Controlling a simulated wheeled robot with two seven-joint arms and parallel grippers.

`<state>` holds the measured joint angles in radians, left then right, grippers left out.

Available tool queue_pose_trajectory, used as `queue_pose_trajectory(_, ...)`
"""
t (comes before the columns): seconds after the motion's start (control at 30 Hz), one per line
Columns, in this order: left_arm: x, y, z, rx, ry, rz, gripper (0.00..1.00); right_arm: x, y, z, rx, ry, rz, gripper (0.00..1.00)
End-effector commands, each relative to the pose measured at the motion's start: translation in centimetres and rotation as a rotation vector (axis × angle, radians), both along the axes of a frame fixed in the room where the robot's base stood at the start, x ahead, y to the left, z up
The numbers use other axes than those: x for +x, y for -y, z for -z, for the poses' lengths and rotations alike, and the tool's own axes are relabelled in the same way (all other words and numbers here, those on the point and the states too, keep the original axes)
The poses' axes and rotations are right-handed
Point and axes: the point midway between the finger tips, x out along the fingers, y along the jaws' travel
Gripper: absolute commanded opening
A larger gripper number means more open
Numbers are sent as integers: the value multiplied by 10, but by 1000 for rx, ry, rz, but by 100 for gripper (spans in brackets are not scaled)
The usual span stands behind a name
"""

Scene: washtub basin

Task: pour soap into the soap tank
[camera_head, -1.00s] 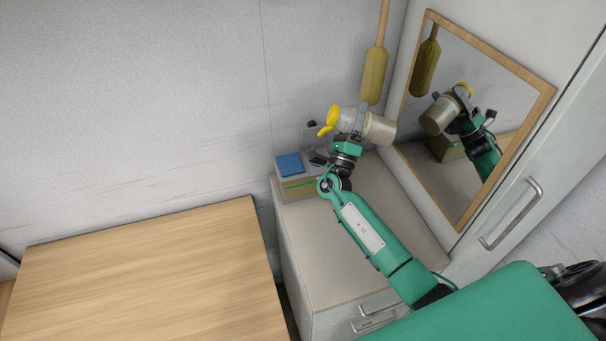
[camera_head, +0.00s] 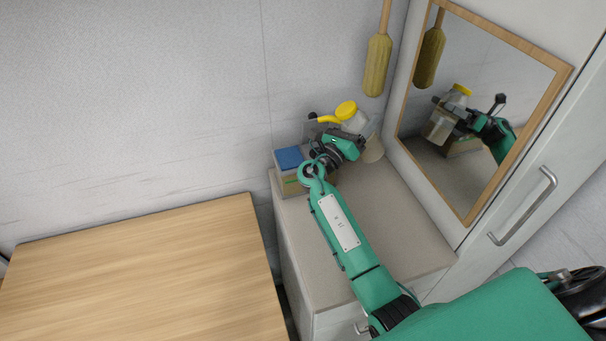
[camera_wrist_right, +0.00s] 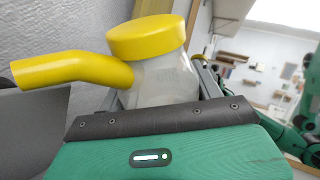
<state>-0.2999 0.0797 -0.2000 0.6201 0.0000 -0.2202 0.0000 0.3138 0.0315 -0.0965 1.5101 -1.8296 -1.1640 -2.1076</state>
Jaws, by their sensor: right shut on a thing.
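A whitish translucent soap container with a yellow cap and yellow spout (camera_head: 346,109) is held above the back of the grey cabinet. My right gripper (camera_head: 356,134) is shut on its body. The container is close to upright, leaning somewhat, with the spout pointing left. In the right wrist view the container (camera_wrist_right: 165,82) sits between the fingers, its yellow spout reaching left past the gripper. A box with a blue top (camera_head: 290,158) stands just left of my right wrist; I cannot tell whether it is the soap tank. My left gripper is not in view.
The grey cabinet top (camera_head: 385,220) is clear in front. A wood-framed mirror (camera_head: 470,110) on the right reflects my arm and the container. A yellowish brush (camera_head: 377,65) hangs on the wall. A wooden table (camera_head: 140,270) fills the lower left.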

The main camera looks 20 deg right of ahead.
Motion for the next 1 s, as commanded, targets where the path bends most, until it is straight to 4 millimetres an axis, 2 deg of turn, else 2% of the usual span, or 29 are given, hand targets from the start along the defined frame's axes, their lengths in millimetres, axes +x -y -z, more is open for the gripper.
queue_pose_trajectory(0.17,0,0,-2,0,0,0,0,-1,3,7,138,66,1,34)
queue_pose_trajectory(0.5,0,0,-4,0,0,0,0,-2,3,7,152,73,1,34)
queue_pose_trajectory(1.0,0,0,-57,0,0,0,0,-50,1,-20,150,70,1,34)
